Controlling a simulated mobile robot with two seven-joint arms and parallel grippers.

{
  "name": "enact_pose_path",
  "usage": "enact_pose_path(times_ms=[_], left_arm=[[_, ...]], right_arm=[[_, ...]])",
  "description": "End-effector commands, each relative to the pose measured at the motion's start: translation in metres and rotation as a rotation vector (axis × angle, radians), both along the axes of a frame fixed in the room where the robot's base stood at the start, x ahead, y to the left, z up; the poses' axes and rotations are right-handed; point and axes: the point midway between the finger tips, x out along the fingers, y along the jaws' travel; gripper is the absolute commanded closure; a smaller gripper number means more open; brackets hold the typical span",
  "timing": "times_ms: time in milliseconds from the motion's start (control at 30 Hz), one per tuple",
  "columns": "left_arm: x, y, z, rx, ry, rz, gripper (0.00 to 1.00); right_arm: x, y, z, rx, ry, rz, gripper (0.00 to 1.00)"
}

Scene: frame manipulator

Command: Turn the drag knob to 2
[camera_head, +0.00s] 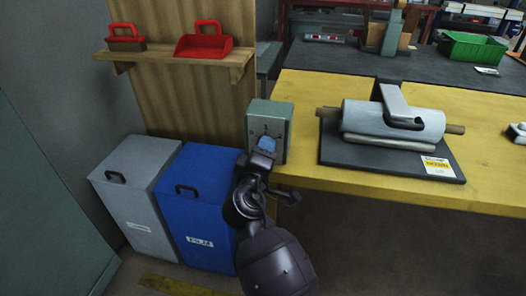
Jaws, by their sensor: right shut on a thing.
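The drag knob (267,144) is a small blue knob on the front of a grey-green box (270,112) fixed at the left end of the yellow table. Small marks stand around the knob, too small to read. My right gripper (262,158) is at the knob from below and in front, shut on it, and covers its lower part. I cannot tell which number the knob points at. My left gripper is not in view.
A grey roller device (393,122) on a dark plate sits right of the box on the yellow table (345,85). Grey (135,175) and blue (215,165) bins stand below left.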

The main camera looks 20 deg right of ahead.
Motion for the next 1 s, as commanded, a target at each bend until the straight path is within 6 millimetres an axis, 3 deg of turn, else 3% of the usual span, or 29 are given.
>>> enact_pose_path(times_ms=[333,367,500,1000], left_arm=[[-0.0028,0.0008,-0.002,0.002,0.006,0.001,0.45],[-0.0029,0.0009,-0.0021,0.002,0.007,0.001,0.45],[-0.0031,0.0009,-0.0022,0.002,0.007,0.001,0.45],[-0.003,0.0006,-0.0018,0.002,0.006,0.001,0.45]], right_arm=[[0.0003,0.0,0.001,0.003,-0.004,0.001,0.83],[0.0003,0.0001,0.001,0.003,-0.004,0.001,0.55],[0.0002,0.0,0.0008,0.003,-0.003,0.001,0.34],[0.0003,-0.0015,0.0003,0.002,-0.002,0.001,0.34]])
